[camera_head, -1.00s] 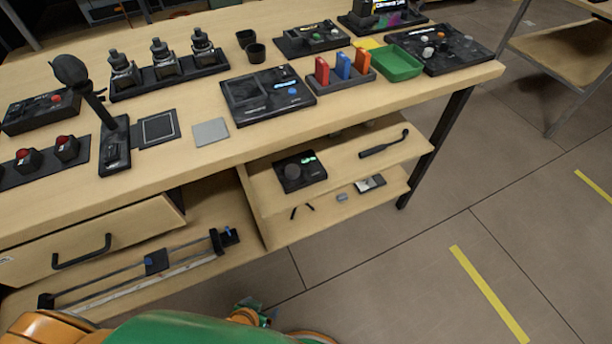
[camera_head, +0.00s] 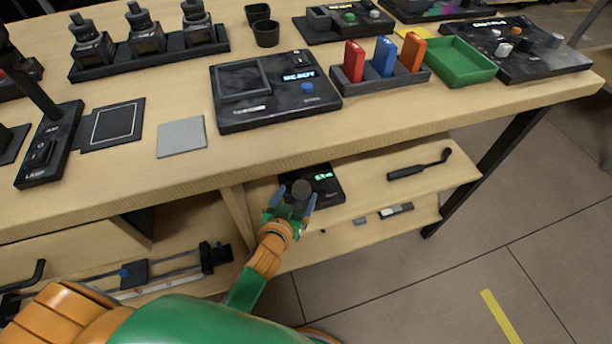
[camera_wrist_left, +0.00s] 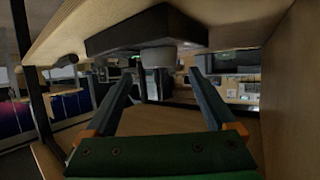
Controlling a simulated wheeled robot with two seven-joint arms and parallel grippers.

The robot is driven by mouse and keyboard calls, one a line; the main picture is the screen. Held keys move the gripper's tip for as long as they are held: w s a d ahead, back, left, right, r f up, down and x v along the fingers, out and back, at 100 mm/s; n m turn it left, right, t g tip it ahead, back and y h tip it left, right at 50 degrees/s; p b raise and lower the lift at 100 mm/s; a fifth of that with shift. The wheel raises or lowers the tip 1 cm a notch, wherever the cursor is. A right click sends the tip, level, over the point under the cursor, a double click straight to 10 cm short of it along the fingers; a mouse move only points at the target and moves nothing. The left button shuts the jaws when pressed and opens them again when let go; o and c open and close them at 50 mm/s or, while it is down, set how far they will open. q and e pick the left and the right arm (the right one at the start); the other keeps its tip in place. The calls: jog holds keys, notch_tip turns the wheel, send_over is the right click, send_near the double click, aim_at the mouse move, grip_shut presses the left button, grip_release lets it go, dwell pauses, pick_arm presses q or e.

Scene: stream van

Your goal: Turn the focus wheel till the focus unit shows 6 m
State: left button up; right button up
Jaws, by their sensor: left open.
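The focus unit (camera_head: 326,184) is a black box on the upper shelf under the bench top. Its small green display (camera_head: 323,176) is lit, but the digits are too small to read surely. The dark round focus wheel (camera_head: 301,189) sits on the unit's left part. My left gripper (camera_head: 292,198) is open, with its fingers either side of the wheel in the head view. In the left wrist view the grey wheel (camera_wrist_left: 170,57) shows between and just beyond the open fingertips (camera_wrist_left: 163,76), against the black unit (camera_wrist_left: 145,30). I cannot tell whether the fingers touch it. My right gripper is not in view.
The bench top (camera_head: 400,112) overhangs the shelf. An upright wooden divider (camera_head: 236,208) stands close left of my gripper. A black handled tool (camera_head: 418,170) lies on the shelf to the right, with small items on the shelf below.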

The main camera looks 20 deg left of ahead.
aim_at(301, 188)
pick_arm(q)
jog(key=b+x, duration=0.1)
jog(key=x, duration=0.3)
jog(key=shift+w+f+b, duration=0.1)
jog(key=shift+f+b, duration=0.15)
jog(key=shift+b, duration=0.05)
jog(key=shift+w+f, duration=0.1)
jog(key=shift+w, duration=0.2)
jog(key=shift+c, duration=0.6)
jog(key=c, duration=1.2)
jog(key=shift+a+r+m+h+p, duration=0.1)
jog(key=shift+r+m+h+p, duration=0.5)
jog(key=shift+p, duration=0.65)
jog(key=shift+c, duration=0.2)
jog(key=shift+f+m+h, duration=0.4)
jog(key=shift+f+h, duration=0.05)
jog(key=shift+h, duration=0.15)
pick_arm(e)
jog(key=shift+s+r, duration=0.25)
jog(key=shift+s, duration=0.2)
pick_arm(q)
jog(key=o, duration=1.4)
jog(key=shift+c, duration=0.2)
